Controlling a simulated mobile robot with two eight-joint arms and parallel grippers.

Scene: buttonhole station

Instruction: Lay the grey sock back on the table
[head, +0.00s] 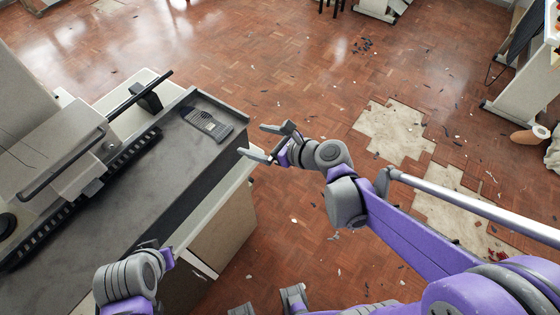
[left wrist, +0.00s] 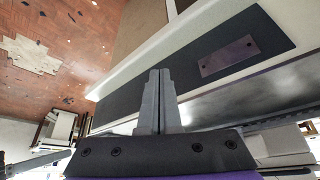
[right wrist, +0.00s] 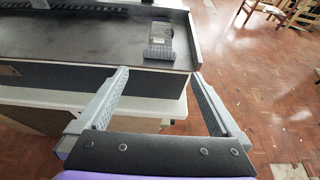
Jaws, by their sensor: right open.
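The grey sock (head: 207,123) lies flat on the dark table top (head: 150,185), near its far right corner. It also shows in the right wrist view (right wrist: 160,40), with a darker patterned part and a ribbed light band. My right gripper (head: 256,140) is open and empty, just off the table's right edge and apart from the sock. In the right wrist view its fingers (right wrist: 160,73) point toward the table's side, with the sock beyond them. My left gripper (left wrist: 160,72) is shut with nothing visible between its fingers, close to the table's front side.
A grey machine (head: 70,150) with a dark rail stands along the table's left side. A raised rim (head: 215,103) edges the table's far end. The table top between machine and front edge is clear. Debris litters the wooden floor (head: 300,70).

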